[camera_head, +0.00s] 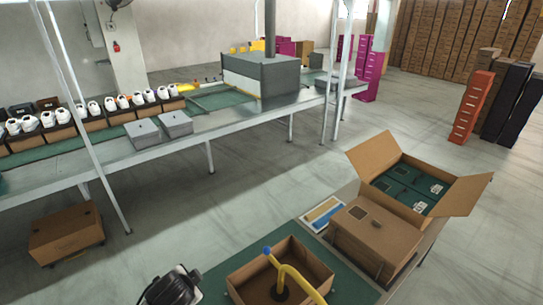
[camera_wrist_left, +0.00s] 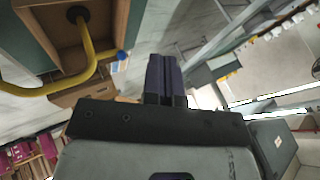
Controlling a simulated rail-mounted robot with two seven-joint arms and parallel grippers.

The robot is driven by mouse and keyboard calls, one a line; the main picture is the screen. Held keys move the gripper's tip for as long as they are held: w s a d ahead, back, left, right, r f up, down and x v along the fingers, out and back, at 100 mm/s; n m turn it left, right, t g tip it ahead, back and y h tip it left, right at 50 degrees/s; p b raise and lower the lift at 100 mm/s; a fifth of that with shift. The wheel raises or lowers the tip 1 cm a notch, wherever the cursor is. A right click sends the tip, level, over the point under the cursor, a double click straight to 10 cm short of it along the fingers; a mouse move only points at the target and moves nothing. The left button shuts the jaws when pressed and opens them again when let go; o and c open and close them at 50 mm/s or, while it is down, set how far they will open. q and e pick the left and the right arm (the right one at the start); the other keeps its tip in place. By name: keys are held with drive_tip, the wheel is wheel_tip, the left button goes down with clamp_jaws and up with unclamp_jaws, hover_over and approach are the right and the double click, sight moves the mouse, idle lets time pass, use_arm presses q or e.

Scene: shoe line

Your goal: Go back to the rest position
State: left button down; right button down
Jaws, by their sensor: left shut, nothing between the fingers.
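My left gripper (camera_wrist_left: 165,78) shows in the left wrist view with its two dark fingers together and nothing between them. It is in free air, apart from the objects around it. A black and grey part at the bottom left of the head view is cut off, and I cannot tell if it belongs to my left arm. My right gripper is in neither view.
An open brown box (camera_head: 246,273) with a yellow bent tube (camera_head: 292,273) stands on the near table; the tube also shows in the left wrist view (camera_wrist_left: 90,62). An open carton (camera_head: 453,194) holds green boxes. A conveyor (camera_head: 215,122) carries shoes and grey boxes.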

use_arm(q)
drive_tip(key=s+d+r+n+t+h, duration=0.1)
drive_tip(key=s+r+n, duration=0.1)
drive_tip(key=s, duration=0.5)
drive_tip(key=s+d+r+n+t, duration=0.1)
drive_tip(key=s+n, duration=0.1)
drive_tip(key=s, duration=0.4)
drive_tip(key=s+a+f+n+g, duration=0.1)
drive_tip(key=s+f+n+g, duration=0.15)
drive_tip(key=s+f, duration=0.7)
drive_tip(key=s+f+n+g, duration=0.1)
drive_tip(key=s+f+g, duration=0.35)
drive_tip(key=s, duration=0.85)
wheel_tip(320, 180, up, 17)
drive_tip(key=t+p, duration=0.1)
drive_tip(key=p, duration=1.6)
drive_tip(key=shift+w+a+f+h+p, duration=0.2)
drive_tip(key=shift+h+p, duration=0.1)
drive_tip(key=shift+p, duration=0.05)
